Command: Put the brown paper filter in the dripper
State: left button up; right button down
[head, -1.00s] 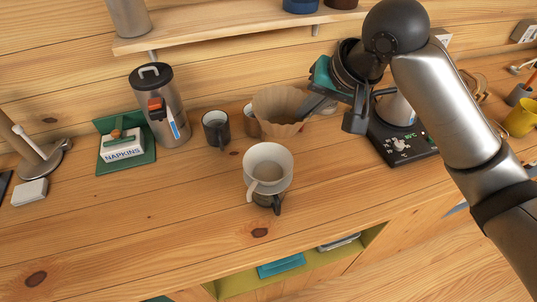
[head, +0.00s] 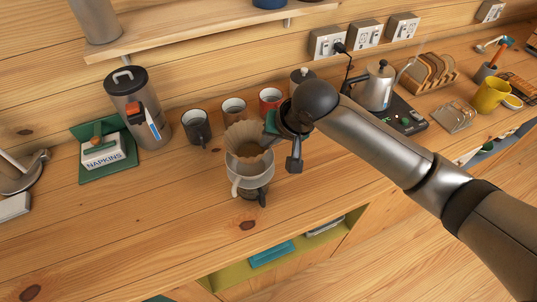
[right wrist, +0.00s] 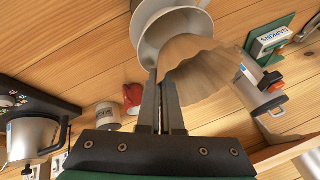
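The brown paper filter (head: 246,138) is a fluted, open cone, upright at the mouth of the white dripper (head: 252,182). The dripper stands on a dark mug (head: 262,197), mostly hidden below it. My right gripper (head: 268,139) is at the filter's right side. In the right wrist view, the narrow fingers (right wrist: 160,76) are close together on the edge of the filter (right wrist: 196,62). The dripper (right wrist: 150,45) shows behind the filter there. I cannot tell how far the filter's base is inside the dripper. My left gripper is not in view.
Several mugs, including a dark one (head: 196,127) and a red one (head: 270,101), stand behind the dripper. A steel canister (head: 137,105) and a napkin holder (head: 104,152) are at left. A kettle (head: 374,88) stands at right. The counter in front is clear.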

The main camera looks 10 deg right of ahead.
send_over(262, 161)
jog(key=s+d, duration=0.2)
jog(key=shift+s+a+f, duration=0.1)
jog(key=shift+f, duration=1.25)
jog(key=shift+a+f, duration=0.1)
jog(key=shift+f, duration=1.25)
jog(key=c, duration=1.1)
grip_release()
jog(key=p+v, duration=0.1)
jog(key=v, duration=1.1)
jog(key=shift+r, duration=0.1)
